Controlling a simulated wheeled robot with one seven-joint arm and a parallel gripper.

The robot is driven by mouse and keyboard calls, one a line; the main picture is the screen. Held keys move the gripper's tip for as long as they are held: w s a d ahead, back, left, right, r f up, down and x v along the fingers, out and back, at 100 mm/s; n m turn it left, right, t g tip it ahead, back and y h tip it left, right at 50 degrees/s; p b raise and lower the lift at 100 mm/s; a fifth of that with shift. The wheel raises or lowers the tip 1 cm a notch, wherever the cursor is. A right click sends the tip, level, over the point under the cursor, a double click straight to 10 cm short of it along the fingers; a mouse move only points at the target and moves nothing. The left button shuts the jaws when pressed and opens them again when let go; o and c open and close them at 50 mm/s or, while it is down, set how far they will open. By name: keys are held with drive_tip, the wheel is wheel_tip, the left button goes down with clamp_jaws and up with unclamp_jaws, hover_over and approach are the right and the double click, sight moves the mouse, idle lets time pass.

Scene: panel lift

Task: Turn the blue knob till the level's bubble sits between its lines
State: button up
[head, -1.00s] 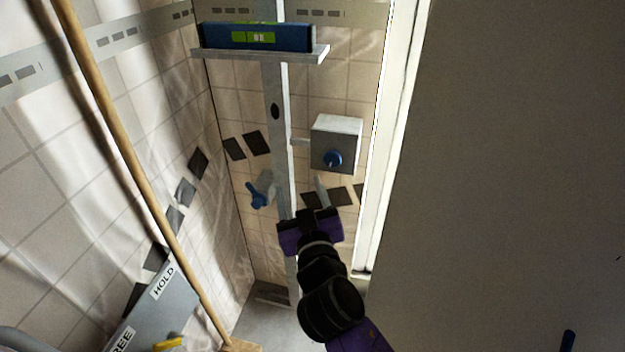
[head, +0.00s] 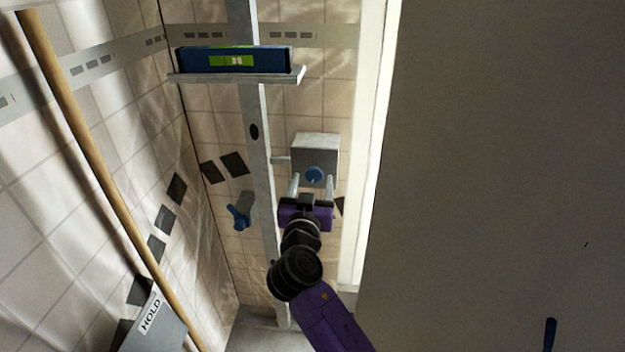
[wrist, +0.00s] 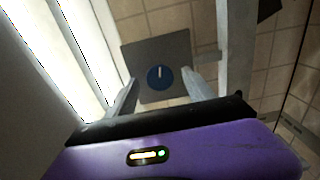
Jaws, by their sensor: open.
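The blue knob (head: 315,174) sits on the front of a grey box fixed beside a vertical post. In the wrist view the knob (wrist: 160,77) shows a pale line on its face, between and beyond my fingertips. My gripper (head: 311,184) is open, just short of the knob, with one finger to each side and no clear contact. It also shows in the wrist view (wrist: 160,92). The blue level (head: 232,60) with a green window lies on a shelf at the top of the post. Its bubble (head: 237,60) looks pale, but is too small to place against the lines.
A blue lever (head: 239,217) is on the left of the post (head: 259,150). A wooden pole (head: 90,160) leans at the left by a grey panel marked HOLD (head: 150,318). A large plain grey surface (head: 490,180) fills the right side.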

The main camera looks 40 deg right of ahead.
drive_tip(key=shift+w+d, duration=0.35)
drive_tip(key=shift+d, duration=0.15)
clamp_jaws()
drive_tip(key=shift+n, duration=0.3)
drive_tip(key=n, duration=0.3)
drive_tip(key=shift+n, duration=0.3)
drive_tip(key=shift+n+p, duration=0.7)
drive_tip(key=shift+n, duration=1.1)
